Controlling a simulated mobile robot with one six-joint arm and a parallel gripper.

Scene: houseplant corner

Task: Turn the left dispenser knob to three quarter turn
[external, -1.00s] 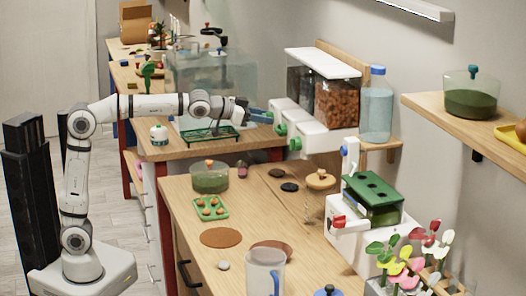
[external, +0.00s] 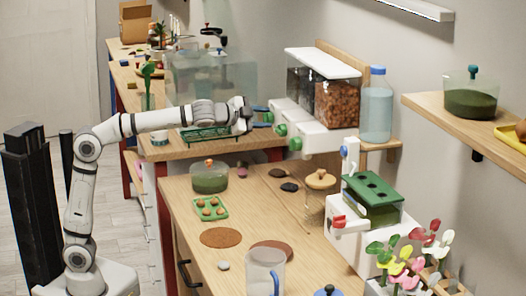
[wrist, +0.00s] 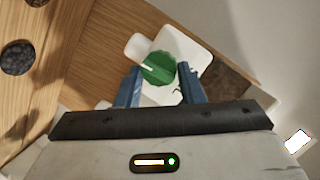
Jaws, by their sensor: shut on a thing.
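The dispenser (external: 318,62) is a white-topped unit with clear bins and white spouts, on the right wall. The left dispenser knob (wrist: 158,68) is round, green and ribbed, with a white mark pointing left in the wrist view. My gripper (wrist: 160,66) has its blue fingers on either side of this knob and is shut on it. The middle knob (external: 281,130) and the right knob (external: 295,144) are green and uncovered.
A blue-capped bottle (external: 376,105) stands right of the dispenser. A green rack (external: 205,136) lies under my forearm, with a clear tank (external: 205,75) behind. The near wooden bench (external: 200,180) holds jars, a seed tray and discs.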

